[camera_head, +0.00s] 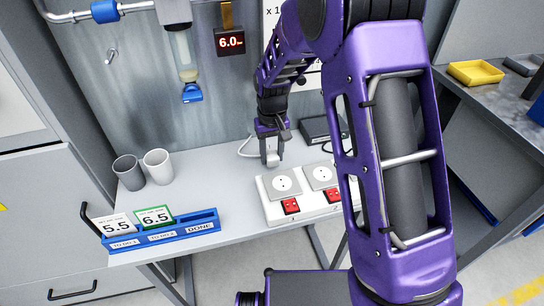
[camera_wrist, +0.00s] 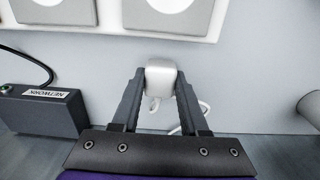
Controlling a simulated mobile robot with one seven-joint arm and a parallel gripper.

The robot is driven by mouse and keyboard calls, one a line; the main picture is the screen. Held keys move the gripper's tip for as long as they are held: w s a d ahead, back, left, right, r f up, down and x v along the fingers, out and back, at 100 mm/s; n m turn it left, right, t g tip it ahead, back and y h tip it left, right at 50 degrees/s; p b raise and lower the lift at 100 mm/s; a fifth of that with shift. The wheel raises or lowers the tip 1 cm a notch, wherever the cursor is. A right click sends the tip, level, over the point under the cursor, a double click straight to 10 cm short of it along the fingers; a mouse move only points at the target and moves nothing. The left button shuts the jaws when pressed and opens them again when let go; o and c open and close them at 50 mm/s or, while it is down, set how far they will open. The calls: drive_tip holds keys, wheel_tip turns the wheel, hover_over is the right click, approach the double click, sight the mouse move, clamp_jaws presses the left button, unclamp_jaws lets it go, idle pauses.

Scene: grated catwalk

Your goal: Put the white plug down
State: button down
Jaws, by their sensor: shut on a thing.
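My gripper (camera_head: 271,146) points down over the grey worktop, just behind the white socket strip. It is shut on the white plug (camera_head: 273,160), which also shows between the two fingers in the wrist view (camera_wrist: 160,74). A white cord (camera_wrist: 200,112) runs from behind the plug. The plug is apart from the sockets; I cannot tell whether it touches the worktop (camera_head: 215,180). The socket strip (camera_head: 263,203) has two grey sockets and red switches at its front, and my arm hides its right part.
A black NETWORK box (camera_wrist: 40,112) with a black cable lies near the gripper. Two cups, dark grey (camera_head: 128,172) and white (camera_head: 158,167), stand at the left. A blue card rack (camera_head: 180,231) is at the front left. Worktop between cups and strip is clear.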

sight(272, 154)
drive_tip(key=shift+f, duration=0.3)
drive_tip(key=shift+f, duration=0.1)
drive_tip(key=shift+f+b, duration=0.4)
drive_tip(key=shift+f, duration=0.15)
drive_tip(key=shift+c, duration=2.1)
unclamp_jaws()
wheel_tip(272, 154, up, 13)
drive_tip(key=p, duration=0.2)
drive_tip(key=shift+r, duration=0.15)
